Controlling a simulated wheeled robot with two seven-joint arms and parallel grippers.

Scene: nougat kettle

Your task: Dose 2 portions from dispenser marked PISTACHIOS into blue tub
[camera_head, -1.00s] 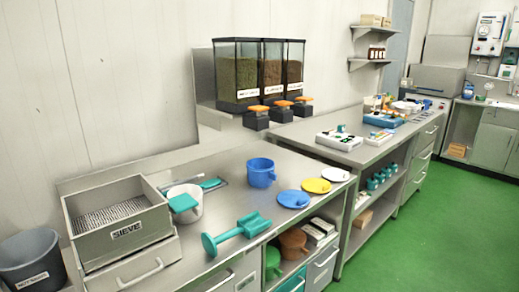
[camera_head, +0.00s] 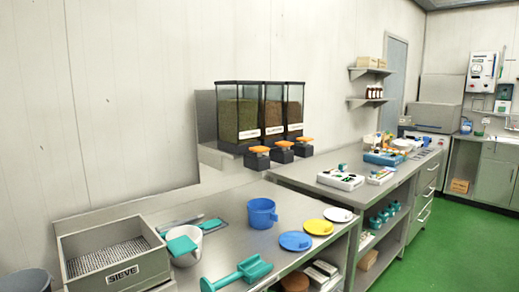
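A blue tub (camera_head: 262,214) with a handle stands upright on the steel counter, below and in front of the dispensers. Three clear dispensers hang side by side on the wall: a left one (camera_head: 238,107) with greenish contents, a middle one (camera_head: 273,108) with brown contents and a right one (camera_head: 295,105) with brown contents. Each has a white label, too small to read. Below them are orange-topped dark outlets, the left (camera_head: 258,155), middle (camera_head: 282,149) and right (camera_head: 305,145). Neither of my grippers is in view.
A metal sieve box (camera_head: 112,255), a white jug (camera_head: 186,246) with a teal scoop and a large teal scoop (camera_head: 238,272) occupy the left counter. Blue (camera_head: 295,241), yellow (camera_head: 318,227) and white (camera_head: 338,215) lids lie right of the tub. A second counter (camera_head: 300,175) stands beyond.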

